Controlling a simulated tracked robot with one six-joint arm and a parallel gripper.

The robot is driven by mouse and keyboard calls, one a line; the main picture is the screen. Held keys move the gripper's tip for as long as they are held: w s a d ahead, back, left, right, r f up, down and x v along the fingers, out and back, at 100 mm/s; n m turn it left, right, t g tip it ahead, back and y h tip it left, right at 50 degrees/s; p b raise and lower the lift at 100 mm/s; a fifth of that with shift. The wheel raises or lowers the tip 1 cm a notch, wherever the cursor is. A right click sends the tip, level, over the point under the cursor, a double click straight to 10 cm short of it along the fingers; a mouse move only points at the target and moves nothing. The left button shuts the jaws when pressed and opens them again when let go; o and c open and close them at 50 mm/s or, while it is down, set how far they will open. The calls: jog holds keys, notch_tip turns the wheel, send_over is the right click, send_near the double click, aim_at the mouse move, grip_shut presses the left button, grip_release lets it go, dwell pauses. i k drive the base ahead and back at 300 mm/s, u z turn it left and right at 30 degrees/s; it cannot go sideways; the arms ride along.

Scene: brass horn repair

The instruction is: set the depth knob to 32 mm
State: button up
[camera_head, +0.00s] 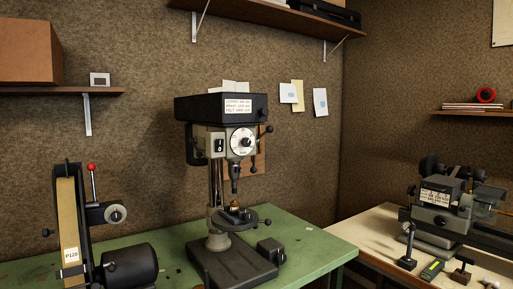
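A drill press (222,108) stands on the green bench (304,243) in the middle of the head view. A round white dial with a dark knob at its centre (243,141) is on the front of its head. This looks like the depth knob; its marks are too small to read. A switch plate (219,145) sits left of the dial. A label with small text (237,106) is on the dark cover above. A small brass-coloured piece (235,205) is on the drill press table below the chuck (235,171). My gripper is not in view.
A belt sander (70,215) marked P120, with a red-knobbed lever (91,168), stands on the left. A lathe-like machine (442,212) and small tools stand on the pale bench (357,228) at right. Shelves (75,91) hang on the walls.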

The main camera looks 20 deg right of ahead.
aim_at(246, 142)
jog(key=u, duration=0.05)
jog(key=k, duration=0.2)
jog(key=u, duration=0.25)
jog(key=i, duration=1.2)
